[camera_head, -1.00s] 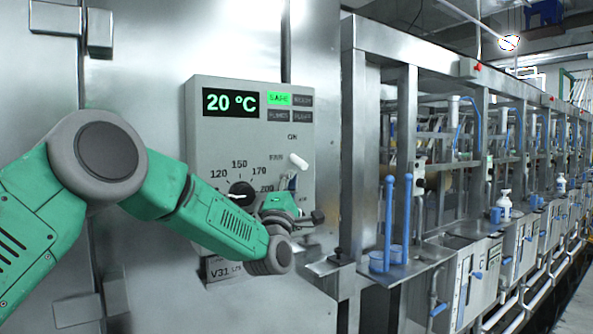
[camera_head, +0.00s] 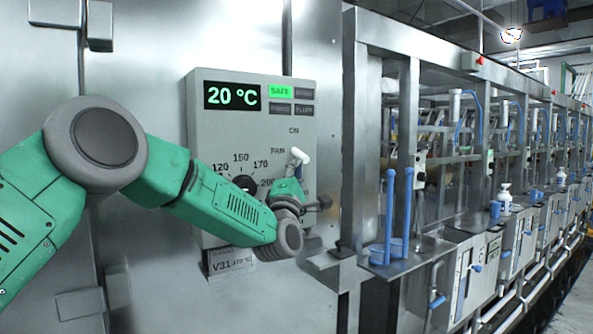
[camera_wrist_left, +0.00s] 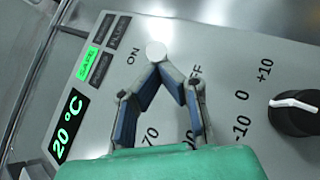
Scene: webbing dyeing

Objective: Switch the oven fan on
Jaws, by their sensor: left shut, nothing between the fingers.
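The oven control panel (camera_head: 205,150) shows a green 20 °C readout and a lit SAFE label. The fan switch (camera_head: 300,156) is a white-tipped lever beside the FAN lettering; its round white end also shows in the left wrist view (camera_wrist_left: 156,51), between ON and the partly hidden OFF. My left gripper (camera_head: 295,174) is just below the lever in the head view. In the wrist view the gripper's fingers (camera_wrist_left: 160,70) meet in a point right at the white end, with nothing between them. I cannot tell whether they touch it. The lever's base is hidden. My right gripper is not in view.
A temperature dial (camera_head: 244,184) is partly behind my left arm. A black knob (camera_wrist_left: 298,113) is at the right of the wrist view.

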